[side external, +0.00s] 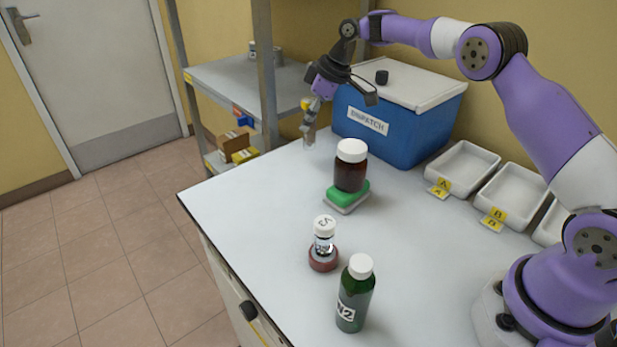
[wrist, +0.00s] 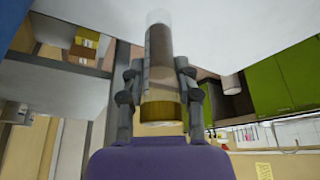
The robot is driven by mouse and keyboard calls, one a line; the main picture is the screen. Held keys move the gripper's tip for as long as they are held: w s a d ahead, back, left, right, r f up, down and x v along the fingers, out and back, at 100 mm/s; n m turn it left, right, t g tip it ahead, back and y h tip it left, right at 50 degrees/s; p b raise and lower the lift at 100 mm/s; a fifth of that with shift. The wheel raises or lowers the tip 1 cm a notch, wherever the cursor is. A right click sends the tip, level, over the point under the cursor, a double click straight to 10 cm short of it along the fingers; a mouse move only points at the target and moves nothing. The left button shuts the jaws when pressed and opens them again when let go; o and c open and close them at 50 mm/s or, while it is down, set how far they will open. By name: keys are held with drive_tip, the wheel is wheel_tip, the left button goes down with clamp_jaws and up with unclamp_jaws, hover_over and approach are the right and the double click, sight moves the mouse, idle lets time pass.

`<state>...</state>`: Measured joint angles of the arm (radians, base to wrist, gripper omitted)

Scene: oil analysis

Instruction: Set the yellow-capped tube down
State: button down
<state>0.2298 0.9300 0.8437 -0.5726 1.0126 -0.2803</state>
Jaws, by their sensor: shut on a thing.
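The yellow-capped tube (side external: 309,134) is upright near the far left edge of the white table, in front of the blue box. In the wrist view the tube (wrist: 160,60) has a clear wall, brownish contents and a yellow cap (wrist: 163,112). My gripper (side external: 313,103) points down and is shut on the tube near its cap. Both fingers (wrist: 158,82) flank the tube in the wrist view. The tube's lower end is at or just above the table (side external: 245,200); I cannot tell whether it touches.
A blue dispatch box (side external: 400,135) with a white lid stands close behind. White trays (side external: 463,168) line the right. The left table area is clear.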

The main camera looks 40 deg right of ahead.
sight(311, 133)
drive_tip(key=shift+f, duration=2)
drive_tip(key=shift+f, duration=0.2)
drive_tip(key=c, duration=0.6)
unclamp_jaws()
drive_tip(key=shift+o, duration=0.2)
drive_tip(key=shift+r, duration=0.1)
